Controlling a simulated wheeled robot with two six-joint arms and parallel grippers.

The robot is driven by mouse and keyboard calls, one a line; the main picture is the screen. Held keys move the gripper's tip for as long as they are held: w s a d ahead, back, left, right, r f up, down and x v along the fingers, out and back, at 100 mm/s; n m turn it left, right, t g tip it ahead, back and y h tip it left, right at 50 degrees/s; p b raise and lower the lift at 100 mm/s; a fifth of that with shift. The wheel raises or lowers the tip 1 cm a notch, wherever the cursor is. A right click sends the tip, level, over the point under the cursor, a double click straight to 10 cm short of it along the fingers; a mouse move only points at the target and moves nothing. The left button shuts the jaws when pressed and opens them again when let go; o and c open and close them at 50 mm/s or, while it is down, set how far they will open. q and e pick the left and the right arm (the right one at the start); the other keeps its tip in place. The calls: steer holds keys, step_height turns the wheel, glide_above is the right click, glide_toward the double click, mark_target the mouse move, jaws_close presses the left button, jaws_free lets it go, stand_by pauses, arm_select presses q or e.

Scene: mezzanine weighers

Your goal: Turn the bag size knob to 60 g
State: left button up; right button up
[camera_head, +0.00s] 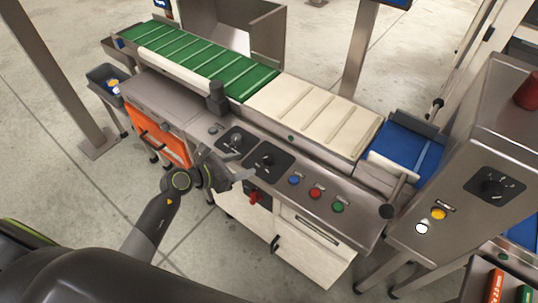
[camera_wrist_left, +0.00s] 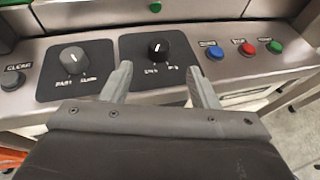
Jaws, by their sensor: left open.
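Two dial plates sit on the steel front panel. The right one carries a black knob (camera_head: 267,160), also in the left wrist view (camera_wrist_left: 158,49), its white mark pointing roughly up. The left one carries a larger grey knob (camera_head: 235,141), also in the left wrist view (camera_wrist_left: 73,60). The small labels are too blurred to read surely, so I cannot tell for certain which is the bag size knob. My left gripper (camera_head: 243,165) is open and empty, just in front of the black knob; its fingertips (camera_wrist_left: 160,70) lie either side of it, apparently short of it. My right gripper is out of view.
Blue (camera_head: 294,180), red (camera_head: 315,193) and green (camera_head: 338,207) buttons lie right of the dials. A red switch (camera_head: 253,196) sits below. Another dark knob (camera_head: 490,187) is on the steel cabinet at right. Green (camera_head: 210,62) and white (camera_head: 310,113) conveyors run behind the panel.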

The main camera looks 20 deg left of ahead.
mark_target(267, 157)
arm_select(q)
steer(key=x, duration=1.1)
steer(key=shift+w+d+b, duration=0.15)
steer(key=shift+w+b, duration=0.05)
steer(key=shift+b, duration=0.1)
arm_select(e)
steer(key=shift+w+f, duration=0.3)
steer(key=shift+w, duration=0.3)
arm_select(q)
steer(key=shift+c, duration=0.4)
